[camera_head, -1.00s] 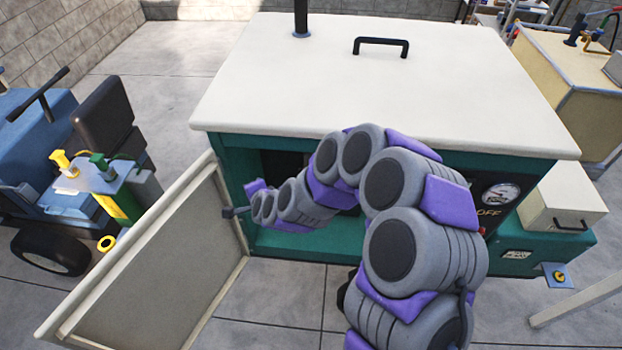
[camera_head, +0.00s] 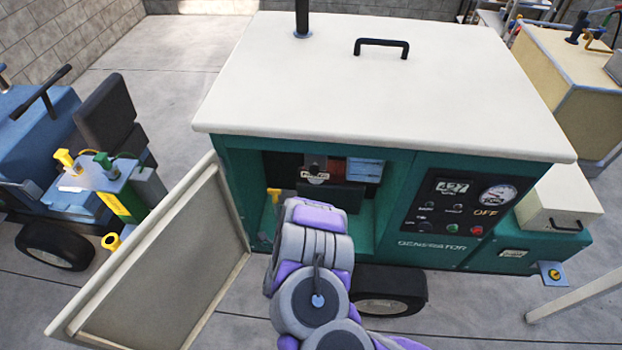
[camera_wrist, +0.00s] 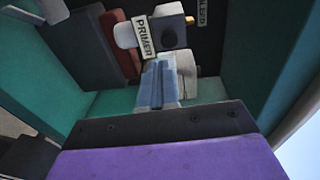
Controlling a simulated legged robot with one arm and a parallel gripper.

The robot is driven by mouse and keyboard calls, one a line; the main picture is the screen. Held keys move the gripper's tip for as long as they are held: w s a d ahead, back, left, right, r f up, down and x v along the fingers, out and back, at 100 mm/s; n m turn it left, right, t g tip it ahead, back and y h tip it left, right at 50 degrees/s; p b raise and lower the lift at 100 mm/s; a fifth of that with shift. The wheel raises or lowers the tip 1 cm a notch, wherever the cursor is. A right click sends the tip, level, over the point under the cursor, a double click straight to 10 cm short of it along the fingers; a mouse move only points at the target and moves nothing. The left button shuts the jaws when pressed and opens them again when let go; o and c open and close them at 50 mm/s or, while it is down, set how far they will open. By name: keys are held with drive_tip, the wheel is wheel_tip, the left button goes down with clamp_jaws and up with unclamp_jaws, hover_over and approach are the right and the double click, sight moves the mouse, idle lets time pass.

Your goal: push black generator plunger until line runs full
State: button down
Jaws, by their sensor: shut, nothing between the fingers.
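In the wrist view the primer (camera_wrist: 150,33) is a pale body with a PRIMER label and a dark squarish knob (camera_wrist: 175,37) on its face. The primer also shows in the head view (camera_head: 316,176), inside the generator's open bay. My gripper (camera_wrist: 158,64) is shut and empty, its blue-grey fingers pointing at the primer. The fingertips look close below the label; I cannot tell whether they touch. A pale piece (camera_wrist: 186,84) is partly hidden behind the fingers. In the head view my arm hides the fingers. I cannot make out a fuel line or its fill.
The generator (camera_head: 440,245) has an open door (camera_head: 160,260) on the left and a gauge panel (camera_head: 460,205) on the right. A yellow handle (camera_head: 274,192) stands inside the bay's left side. A BLEED label (camera_wrist: 202,12) shows at the top. A blue cart (camera_head: 45,140) stands left.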

drive_tip(key=shift+s+d+r+t, duration=0.1)
drive_tip(key=shift+d+t, duration=0.05)
drive_tip(key=shift+d, duration=0.2)
drive_tip(key=shift+s+d+r+t, duration=0.1)
drive_tip(key=shift+d+t, duration=0.05)
drive_tip(key=shift+d, duration=0.2)
drive_tip(key=shift+w+f, duration=0.1)
drive_tip(key=shift+f, duration=0.05)
drive_tip(key=b, duration=0.8)
approach(313, 173)
drive_tip(key=w, duration=0.7)
drive_tip(key=shift+d+f, duration=0.15)
drive_tip(key=shift+d, duration=0.1)
